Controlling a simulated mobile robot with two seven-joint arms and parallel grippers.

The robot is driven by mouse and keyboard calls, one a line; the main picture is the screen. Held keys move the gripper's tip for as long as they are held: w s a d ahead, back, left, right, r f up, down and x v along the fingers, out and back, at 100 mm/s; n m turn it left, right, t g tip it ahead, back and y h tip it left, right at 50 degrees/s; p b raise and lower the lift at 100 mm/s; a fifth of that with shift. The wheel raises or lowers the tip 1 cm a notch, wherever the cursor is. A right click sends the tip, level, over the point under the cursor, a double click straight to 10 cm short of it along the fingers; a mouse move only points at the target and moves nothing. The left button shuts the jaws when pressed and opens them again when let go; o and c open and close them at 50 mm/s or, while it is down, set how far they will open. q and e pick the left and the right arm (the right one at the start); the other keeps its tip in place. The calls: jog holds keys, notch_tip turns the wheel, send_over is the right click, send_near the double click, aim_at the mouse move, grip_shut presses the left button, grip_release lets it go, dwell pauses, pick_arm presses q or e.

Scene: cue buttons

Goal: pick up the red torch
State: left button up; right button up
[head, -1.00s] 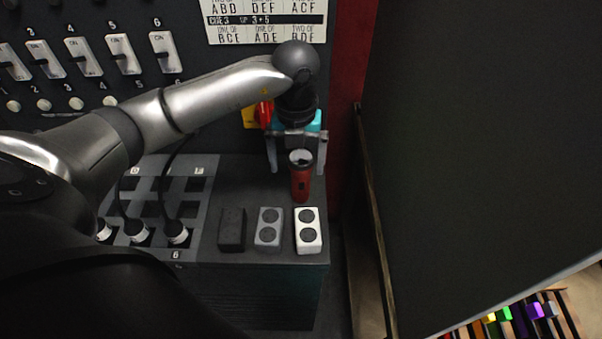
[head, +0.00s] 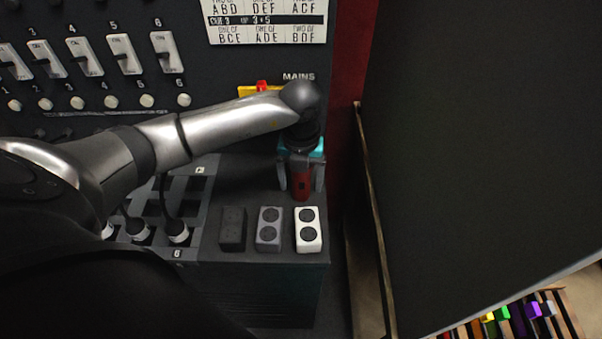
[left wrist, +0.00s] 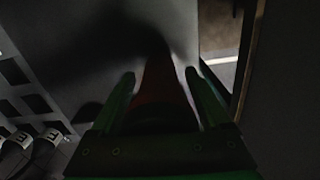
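The red torch (head: 301,186) stands upright on the dark ledge of the console, at its back right. My left gripper (head: 301,187) is above and around it, pointing down, with one finger on each side. The gripper hides the top of the torch in the head view. In the left wrist view the dark red torch (left wrist: 160,82) shows between the two fingers (left wrist: 160,82), with small gaps visible beside it. The fingers are open and do not look closed on it. My right gripper is not in view.
A black block (head: 232,229), a grey two-button block (head: 269,229) and a white two-button block (head: 308,230) stand in front of the torch. A socket grid with plugs (head: 177,231) lies left. A dark panel (head: 480,150) rises at right. Switches (head: 124,54) line the wall.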

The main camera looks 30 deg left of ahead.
pick_arm(q)
grip_shut()
jog(key=shift+r, duration=0.1)
dwell(0.3)
notch_tip(320, 180, up, 20)
jog(key=shift+p, duration=0.45)
